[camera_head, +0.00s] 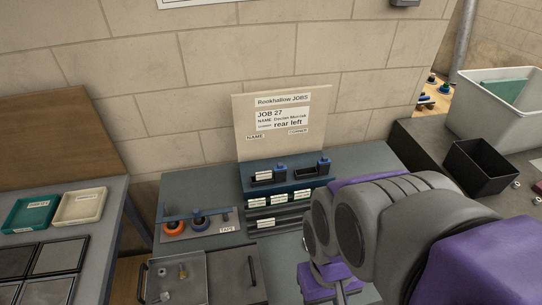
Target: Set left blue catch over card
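A job board (283,122) stands upright against the wall, with a dark blue ledge (290,185) at its foot. Two dark holders sit on the ledge, each with a small blue catch. The left blue catch (281,168) stands at the right end of the left holder. A small pale card (263,177) shows at the left holder, left of that catch. The catch looks upright and beside the card, but the detail is small. The right blue catch (323,161) is at the right holder. My arm crosses the lower right; my gripper cannot be made out.
Labelled slots (268,201) lie below the ledge. A tape rack (200,224) is to the left, and an open grey tray (178,280) is in front. A black bin (478,168) and grey tub (503,105) stand at right. Green (30,213) and cream trays (79,206) are at far left.

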